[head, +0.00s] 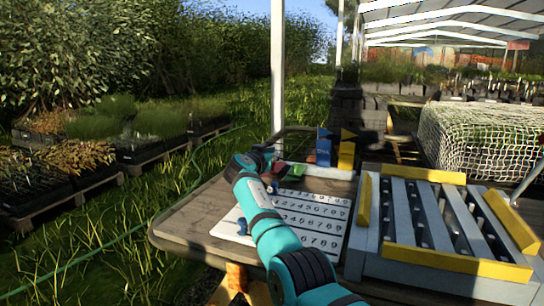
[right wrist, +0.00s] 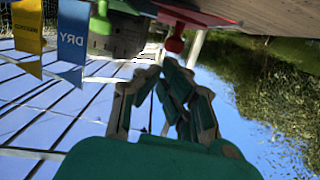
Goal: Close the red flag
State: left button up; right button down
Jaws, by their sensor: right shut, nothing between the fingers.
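The red flag (head: 280,168) is a small patch beside my right gripper (head: 268,157) in the head view, partly hidden. In the right wrist view, the red flag (right wrist: 200,16) lies along the upper edge, with a red round knob (right wrist: 174,44) below it. My right gripper (right wrist: 157,66) is shut and empty, its fingertips close to the knob. I cannot tell whether they touch it. The blue DRY flag (head: 323,148) and the yellow flag (head: 346,150) stand upright behind, on the table. My left gripper is not in view.
A green piece (head: 296,171) sits beside the red flag. White number strips (head: 312,212) cover the middle of the wooden table (head: 190,225). A grey rack with yellow bars (head: 425,260) fills the right side. A white post (head: 277,70) rises behind.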

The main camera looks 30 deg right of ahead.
jog(key=shift+f, duration=0.1)
dwell(0.5)
notch_tip(320, 180, up, 10)
dwell(0.6)
